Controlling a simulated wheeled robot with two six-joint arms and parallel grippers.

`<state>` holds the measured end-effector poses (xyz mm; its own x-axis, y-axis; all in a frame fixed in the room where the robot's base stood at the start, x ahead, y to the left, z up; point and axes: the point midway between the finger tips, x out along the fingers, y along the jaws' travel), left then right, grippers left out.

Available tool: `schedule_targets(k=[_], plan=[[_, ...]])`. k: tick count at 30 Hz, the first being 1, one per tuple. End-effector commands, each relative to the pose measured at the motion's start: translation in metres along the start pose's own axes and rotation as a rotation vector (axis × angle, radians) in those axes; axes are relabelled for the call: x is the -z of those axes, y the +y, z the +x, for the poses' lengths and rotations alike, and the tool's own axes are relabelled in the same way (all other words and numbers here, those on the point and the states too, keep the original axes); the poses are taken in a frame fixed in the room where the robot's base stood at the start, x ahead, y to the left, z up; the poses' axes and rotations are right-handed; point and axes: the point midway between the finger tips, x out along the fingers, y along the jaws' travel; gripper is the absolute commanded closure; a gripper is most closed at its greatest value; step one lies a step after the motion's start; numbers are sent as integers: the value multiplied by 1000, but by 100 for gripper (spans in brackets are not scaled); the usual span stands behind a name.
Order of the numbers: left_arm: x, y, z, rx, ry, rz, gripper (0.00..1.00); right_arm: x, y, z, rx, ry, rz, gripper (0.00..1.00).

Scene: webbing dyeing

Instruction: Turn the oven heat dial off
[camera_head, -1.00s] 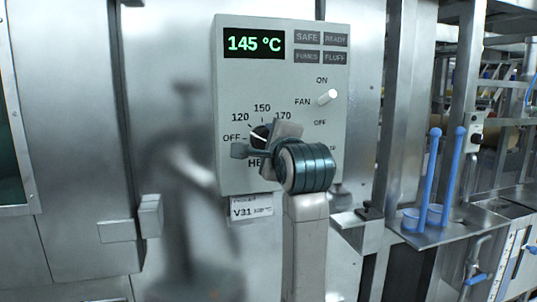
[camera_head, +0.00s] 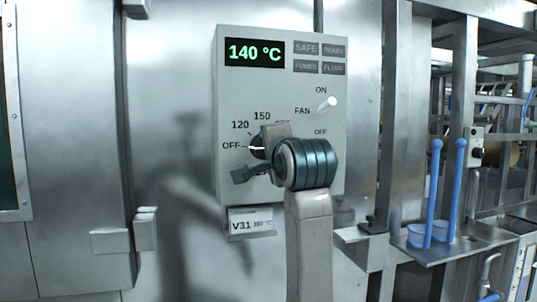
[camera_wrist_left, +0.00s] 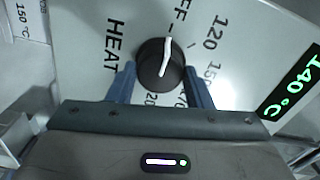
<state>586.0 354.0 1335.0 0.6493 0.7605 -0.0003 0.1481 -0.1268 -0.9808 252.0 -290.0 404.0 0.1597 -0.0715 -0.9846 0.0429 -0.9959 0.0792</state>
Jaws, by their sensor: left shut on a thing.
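The black heat dial (camera_head: 257,150) with a white pointer line sits low on the grey oven control panel (camera_head: 230,95). In the head view its pointer lies toward the OFF mark. In the left wrist view the dial (camera_wrist_left: 160,65) shows between my fingers, its white pointer toward the tick beside the partly cut-off OFF label. My left gripper (camera_head: 258,156) is shut on the dial, one finger on each side. The fingers also show in the left wrist view (camera_wrist_left: 161,86). The gripper hides part of the dial's scale. My right gripper is not in view.
The display (camera_head: 254,53) reads 140 °C. A white fan switch (camera_head: 327,105) sits right of the dial, tilted up toward ON. A V31 label (camera_head: 252,222) is below the panel. A shelf with blue-handled tools (camera_head: 433,195) stands to the right.

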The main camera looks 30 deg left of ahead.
Motion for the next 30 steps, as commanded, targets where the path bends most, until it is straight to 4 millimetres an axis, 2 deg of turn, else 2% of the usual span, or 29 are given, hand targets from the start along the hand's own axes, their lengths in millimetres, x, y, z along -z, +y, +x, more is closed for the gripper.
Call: schedule_targets(k=[15, 16, 18, 19, 30], plan=[[0, -3, 0, 5, 2, -18, 77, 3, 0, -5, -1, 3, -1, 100], [0, -3, 0, 6, 2, -18, 48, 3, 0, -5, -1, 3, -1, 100], [0, -2, 0, 5, 2, -17, 34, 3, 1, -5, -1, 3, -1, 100], [0, -2, 0, 5, 2, -17, 32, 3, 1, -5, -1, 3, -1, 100], [0, 0, -5, 2, 2, -17, 32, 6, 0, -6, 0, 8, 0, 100]])
